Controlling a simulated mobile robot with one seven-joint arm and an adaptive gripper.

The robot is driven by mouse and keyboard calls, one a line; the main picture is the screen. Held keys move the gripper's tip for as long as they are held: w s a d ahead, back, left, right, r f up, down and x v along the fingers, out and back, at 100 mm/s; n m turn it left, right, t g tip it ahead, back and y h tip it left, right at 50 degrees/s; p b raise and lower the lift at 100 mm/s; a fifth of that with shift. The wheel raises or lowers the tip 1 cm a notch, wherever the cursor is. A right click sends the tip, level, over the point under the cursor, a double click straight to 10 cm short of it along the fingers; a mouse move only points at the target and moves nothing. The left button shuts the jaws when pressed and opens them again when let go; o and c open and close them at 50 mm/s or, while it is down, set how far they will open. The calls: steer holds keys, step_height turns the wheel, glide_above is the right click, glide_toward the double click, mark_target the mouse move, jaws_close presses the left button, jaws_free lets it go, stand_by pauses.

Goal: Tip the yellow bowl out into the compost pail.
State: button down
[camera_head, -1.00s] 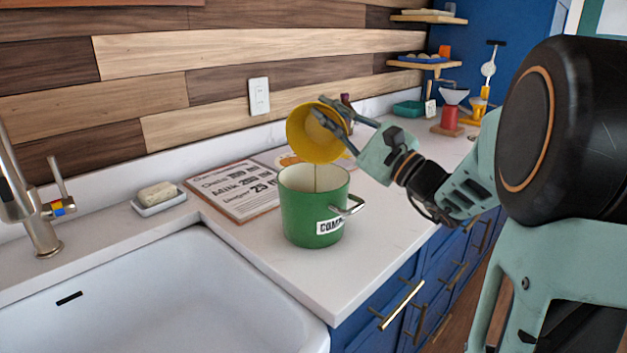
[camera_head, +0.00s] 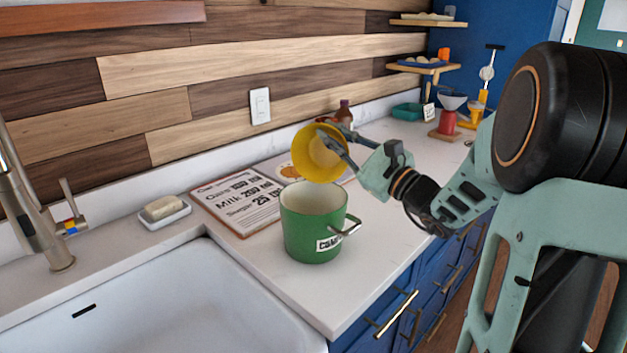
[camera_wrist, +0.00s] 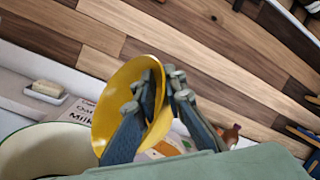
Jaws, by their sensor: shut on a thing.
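The yellow bowl (camera_head: 309,158) is held on its side above the green compost pail (camera_head: 305,232). My gripper (camera_head: 333,134) is shut on the bowl's wall near the rim. The wrist view shows the gripper (camera_wrist: 166,88) with one finger inside the yellow bowl (camera_wrist: 113,98) and the other outside. No contents show in the visible part of the bowl. The pail stands upright on the counter, with a metal handle at its right and a white label. Its rim also shows in the wrist view (camera_wrist: 87,160). The pail's bottom inside is hidden.
A recipe board (camera_head: 240,204) lies behind the pail. A soap dish (camera_head: 161,215) sits left, beside the sink (camera_head: 190,300) and faucet (camera_head: 38,225). A dark brown bottle (camera_head: 344,113) stands behind the bowl. The counter in front of the pail is clear.

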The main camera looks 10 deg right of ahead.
steer(key=shift+w+d+p, duration=0.1)
steer(key=shift+w+p, duration=0.1)
steer(key=shift+p, duration=0.4)
steer(key=w+d+m+h+p, duration=0.1)
steer(key=p, duration=0.1)
steer(key=shift+w+p, duration=0.25)
steer(key=shift+p, duration=0.05)
steer(key=shift+w+d+f+m+g+h+p, duration=0.3)
steer(key=shift+w+f+m+p, duration=0.15)
steer(key=shift+m+p, duration=0.7)
steer(key=w+d+f+m+g+h+p, duration=0.1)
steer(key=w+d+f+m+g+p, duration=0.5)
steer(key=p, duration=1)
steer(key=shift+w+f+m+p, duration=0.3)
steer(key=shift+w+f+m, duration=1.55)
steer(key=shift+f, duration=0.55)
